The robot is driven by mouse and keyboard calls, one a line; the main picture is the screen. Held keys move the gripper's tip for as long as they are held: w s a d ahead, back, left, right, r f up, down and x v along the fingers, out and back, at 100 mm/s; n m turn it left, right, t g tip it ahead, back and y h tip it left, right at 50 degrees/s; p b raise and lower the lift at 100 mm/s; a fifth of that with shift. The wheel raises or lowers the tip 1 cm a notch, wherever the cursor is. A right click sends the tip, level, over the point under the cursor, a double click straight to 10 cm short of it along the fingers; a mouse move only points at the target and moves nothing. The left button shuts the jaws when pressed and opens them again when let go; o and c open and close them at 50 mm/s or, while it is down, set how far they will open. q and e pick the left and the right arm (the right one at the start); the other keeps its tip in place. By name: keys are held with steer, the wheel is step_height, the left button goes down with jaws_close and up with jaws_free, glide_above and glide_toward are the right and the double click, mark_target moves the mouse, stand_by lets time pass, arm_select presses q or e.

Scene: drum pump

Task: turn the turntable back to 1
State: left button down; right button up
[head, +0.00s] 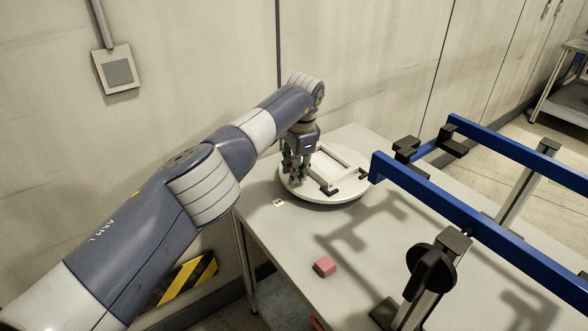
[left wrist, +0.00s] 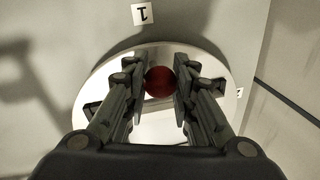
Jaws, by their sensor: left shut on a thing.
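The white round turntable (head: 335,198) lies on the grey table, with a pale rectangular frame and dark clamp-like pieces on top. My left gripper (head: 296,178) reaches down at its left side. In the left wrist view the gripper (left wrist: 159,84) is shut on a red round knob (left wrist: 159,81) near the turntable's edge. A white label marked 1 (left wrist: 142,14) lies on the table just outside the rim (left wrist: 232,92), a little left of the knob in that view. A small label (head: 278,203) also shows by the rim in the head view. My right gripper is out of view.
A pink block (head: 325,266) lies on the table (head: 290,235) in front of the turntable. A blue-railed frame (head: 480,222) with black fittings stands to the right, its left rail end close to the turntable. A wall rises behind.

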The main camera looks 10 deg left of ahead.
arm_select(q)
steer(key=c, duration=1.3)
jaws_free()
steer(key=shift+d+r, duration=0.15)
steer(key=shift+r, duration=0.15)
step_height(320, 180, up, 11)
steer(key=s+d, duration=0.1)
steer(key=s, duration=0.1)
steer(key=shift+d+r, duration=0.15)
steer(key=shift+r, duration=0.05)
steer(key=shift+f, duration=0.1)
